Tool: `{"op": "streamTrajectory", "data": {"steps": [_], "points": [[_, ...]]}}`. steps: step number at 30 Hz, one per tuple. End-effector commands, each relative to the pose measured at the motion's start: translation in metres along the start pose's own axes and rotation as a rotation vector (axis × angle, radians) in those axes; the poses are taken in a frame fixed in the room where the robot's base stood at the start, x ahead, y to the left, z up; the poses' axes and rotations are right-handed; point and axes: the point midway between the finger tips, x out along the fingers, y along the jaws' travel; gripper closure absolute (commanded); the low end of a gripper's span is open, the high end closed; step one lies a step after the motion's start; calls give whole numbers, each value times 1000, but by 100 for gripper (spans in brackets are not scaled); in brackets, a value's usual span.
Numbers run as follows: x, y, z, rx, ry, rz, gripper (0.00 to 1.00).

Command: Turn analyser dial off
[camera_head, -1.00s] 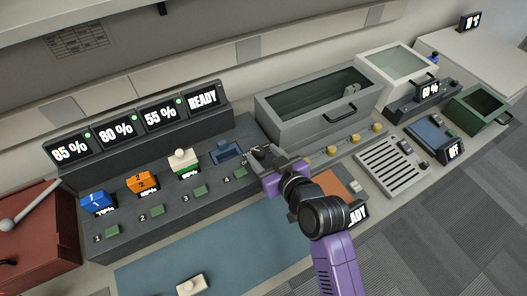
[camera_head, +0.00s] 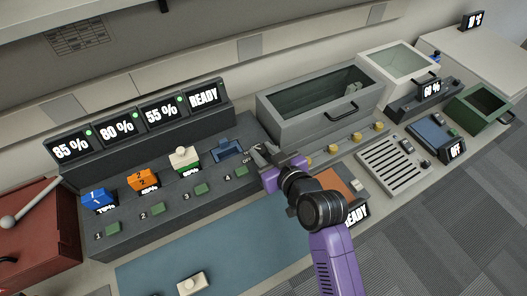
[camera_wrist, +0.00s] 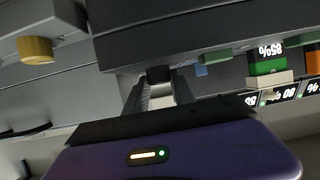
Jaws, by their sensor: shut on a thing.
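The console display above (camera_head: 204,97) reads READY.
Blue (camera_head: 97,199), orange (camera_head: 142,181) and green-white (camera_head: 184,159) battery packs stand in the console slots. A grey glass-topped case (camera_head: 320,100) stands right of the gripper, with yellow knobs (camera_head: 356,136) in front. A blue mat (camera_head: 215,245) lies in front.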

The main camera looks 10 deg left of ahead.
Motion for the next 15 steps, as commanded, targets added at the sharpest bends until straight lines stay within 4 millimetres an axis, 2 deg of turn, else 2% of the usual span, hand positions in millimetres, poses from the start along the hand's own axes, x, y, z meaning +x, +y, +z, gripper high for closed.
{"op": "streamTrajectory", "data": {"steps": [8,15], "points": [[2,5,4,-48,5,-114,100],[4,8,4,-127,7,-301,100]]}}
